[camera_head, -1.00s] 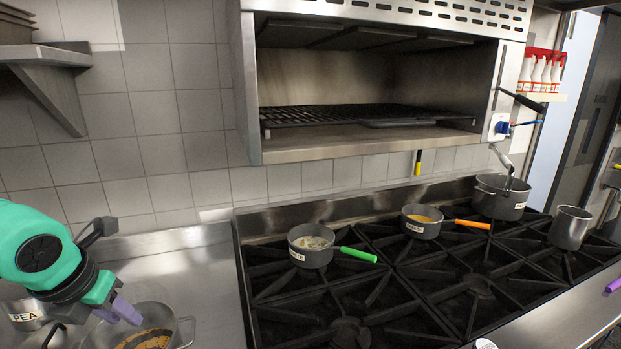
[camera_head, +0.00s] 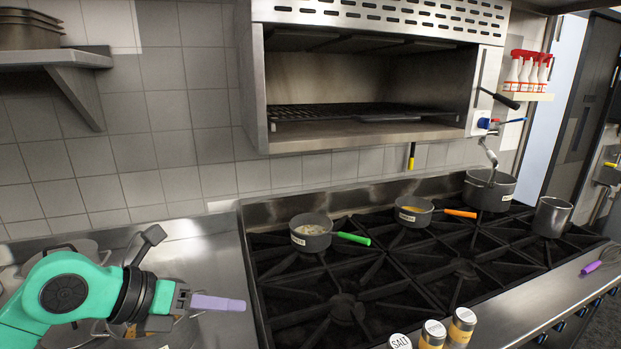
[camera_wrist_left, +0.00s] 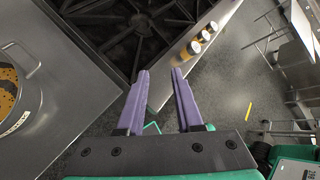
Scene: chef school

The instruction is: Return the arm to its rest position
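My left gripper (camera_head: 222,303) is at the lower left of the head view, over the steel counter (camera_head: 212,250), with its purple fingers pointing right toward the stove. In the left wrist view its two fingers (camera_wrist_left: 160,74) stand apart with nothing between them, so it is open and empty. The green arm and wrist partly hide pots on the counter behind and below. My right gripper is in neither view.
The stove (camera_head: 385,290) holds a green-handled pan (camera_head: 311,234), an orange-handled pan (camera_head: 414,212) and a large pot (camera_head: 489,190). Seasoning shakers (camera_head: 432,335) stand at its front edge. A pot with orange contents (camera_wrist_left: 10,92) shows at left in the wrist view.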

